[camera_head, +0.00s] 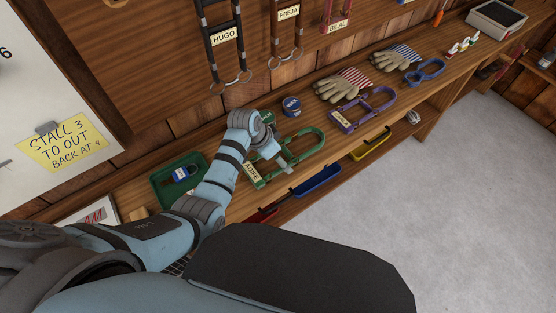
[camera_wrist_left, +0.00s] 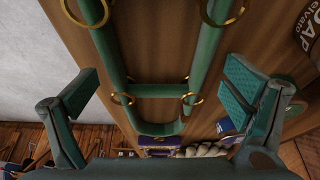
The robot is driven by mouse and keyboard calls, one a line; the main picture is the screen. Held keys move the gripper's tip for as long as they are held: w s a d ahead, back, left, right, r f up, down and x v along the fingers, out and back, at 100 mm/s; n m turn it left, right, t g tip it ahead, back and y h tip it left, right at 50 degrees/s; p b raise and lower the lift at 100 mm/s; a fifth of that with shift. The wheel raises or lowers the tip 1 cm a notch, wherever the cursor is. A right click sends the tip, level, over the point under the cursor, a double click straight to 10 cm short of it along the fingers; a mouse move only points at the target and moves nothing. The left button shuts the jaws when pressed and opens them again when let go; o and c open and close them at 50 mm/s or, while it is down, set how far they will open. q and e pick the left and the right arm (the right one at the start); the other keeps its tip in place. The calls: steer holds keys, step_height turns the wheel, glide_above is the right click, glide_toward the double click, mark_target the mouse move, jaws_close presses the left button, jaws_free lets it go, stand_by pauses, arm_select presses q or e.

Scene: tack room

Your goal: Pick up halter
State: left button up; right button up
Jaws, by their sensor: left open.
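A green halter (camera_head: 312,149) with a pale name tag lies on the wooden bench, partly covered by my left arm. In the left wrist view the halter (camera_wrist_left: 158,90) shows green straps and brass rings. My left gripper (camera_head: 277,152) is over the halter. In the left wrist view the gripper (camera_wrist_left: 160,82) is open, with its fingers apart on either side of the halter straps and nothing held. A purple halter (camera_head: 374,109) and a blue halter (camera_head: 427,71) lie farther right on the bench. My right gripper is not in view.
A blue round tin (camera_head: 291,105) stands behind the green halter. A green tray (camera_head: 163,181) is left of it. Gloves (camera_head: 340,88) lie farther along. Halters labelled HUGO (camera_head: 211,50), FREJA (camera_head: 275,45) and BILAL (camera_head: 325,17) hang above. Grey floor is clear in front.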

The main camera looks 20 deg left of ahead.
arm_select(q)
steer(key=shift+s+r, duration=0.25)
steer(key=shift+s, duration=0.05)
steer(key=shift+f, duration=0.3)
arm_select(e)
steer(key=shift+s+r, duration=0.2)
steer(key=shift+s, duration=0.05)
arm_select(q)
steer(key=c, duration=1.5)
steer(key=shift+c, duration=0.2)
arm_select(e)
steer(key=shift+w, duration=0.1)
arm_select(q)
steer(key=shift+r, duration=0.1)
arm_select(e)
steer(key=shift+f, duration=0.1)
